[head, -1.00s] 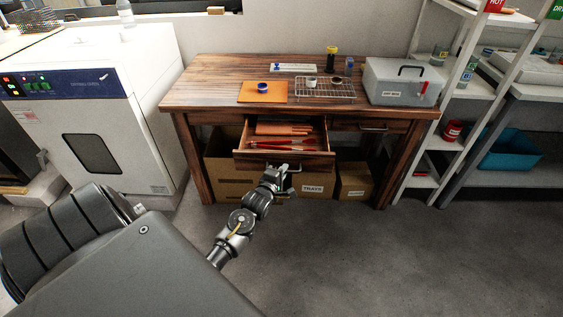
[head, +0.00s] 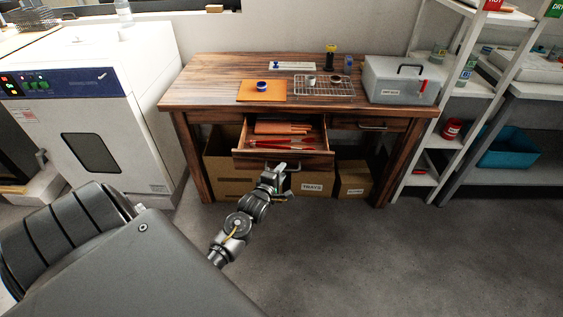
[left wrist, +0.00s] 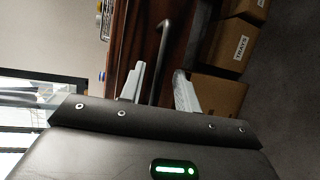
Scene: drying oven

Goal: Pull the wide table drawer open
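The wide table drawer (head: 245,158) is pulled out from the left part of the wooden table, with red and orange items inside showing from above. My left gripper (head: 281,171) is at the lower edge of the drawer's front in the head view. In the left wrist view the drawer's metal handle (left wrist: 162,50) runs between the two pale fingers of my left gripper (left wrist: 159,90). The fingers stand apart with a visible gap on both sides of the handle. In the head view the gripper partly hides the handle. My right gripper is not in view.
The wooden table (head: 205,90) carries an orange mat (head: 250,93), a wire rack (head: 335,93) and a grey box (head: 395,92). Cardboard boxes (head: 354,182) stand beneath. A white oven (head: 150,100) is at left and a white shelf (head: 430,150) at right. Floor in front is clear.

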